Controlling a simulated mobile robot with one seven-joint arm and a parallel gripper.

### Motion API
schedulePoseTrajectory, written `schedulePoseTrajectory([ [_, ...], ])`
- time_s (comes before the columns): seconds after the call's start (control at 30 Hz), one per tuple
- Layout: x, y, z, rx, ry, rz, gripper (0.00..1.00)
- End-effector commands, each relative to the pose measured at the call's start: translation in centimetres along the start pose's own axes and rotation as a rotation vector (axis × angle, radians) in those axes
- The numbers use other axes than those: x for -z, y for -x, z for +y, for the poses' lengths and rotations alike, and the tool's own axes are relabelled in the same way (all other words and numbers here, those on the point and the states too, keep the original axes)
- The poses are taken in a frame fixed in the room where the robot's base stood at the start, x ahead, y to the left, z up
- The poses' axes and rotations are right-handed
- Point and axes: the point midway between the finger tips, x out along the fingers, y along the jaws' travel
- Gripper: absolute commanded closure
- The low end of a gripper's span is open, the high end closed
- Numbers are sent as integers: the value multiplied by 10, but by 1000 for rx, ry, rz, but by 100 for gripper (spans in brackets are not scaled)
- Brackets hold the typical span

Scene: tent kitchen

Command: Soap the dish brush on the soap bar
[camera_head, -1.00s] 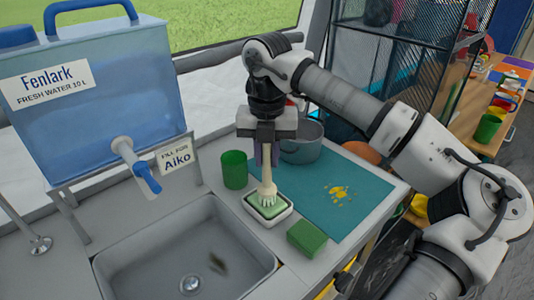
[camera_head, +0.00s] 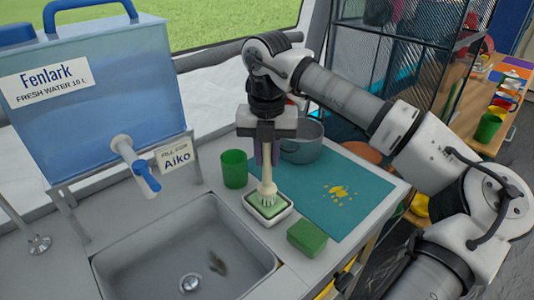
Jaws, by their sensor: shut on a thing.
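My gripper (camera_head: 266,155) is shut on the handle of the dish brush (camera_head: 267,178). The brush has a cream handle and head and hangs nearly upright, bristles down. Its head is over the green soap bar (camera_head: 259,209), and the bristles appear to touch the soap's top. The soap bar lies in a white, dark-edged soap dish (camera_head: 279,219) on the counter beside the sink. The brush head hides part of the soap.
A green cup (camera_head: 234,169) stands left of the brush, and a green sponge (camera_head: 307,237) lies in front right. A grey pot (camera_head: 303,145) stands behind on a teal mat (camera_head: 318,190) with yellow spots. The sink (camera_head: 190,245) and water tank (camera_head: 95,95) are left.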

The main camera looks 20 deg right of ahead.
Motion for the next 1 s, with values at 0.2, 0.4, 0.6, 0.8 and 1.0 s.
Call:
schedulePoseTrajectory([
  [0.2, 0, -2, 0, 1, 0, 3, 100],
  [0.4, 0, -2, 0, 1, 0, 3, 100],
  [0.6, 0, 2, 0, 1, 0, 3, 100],
  [0.8, 0, 18, 0, 2, -1, 1, 100],
  [1.0, 0, 35, 0, 1, 0, 2, 100],
])
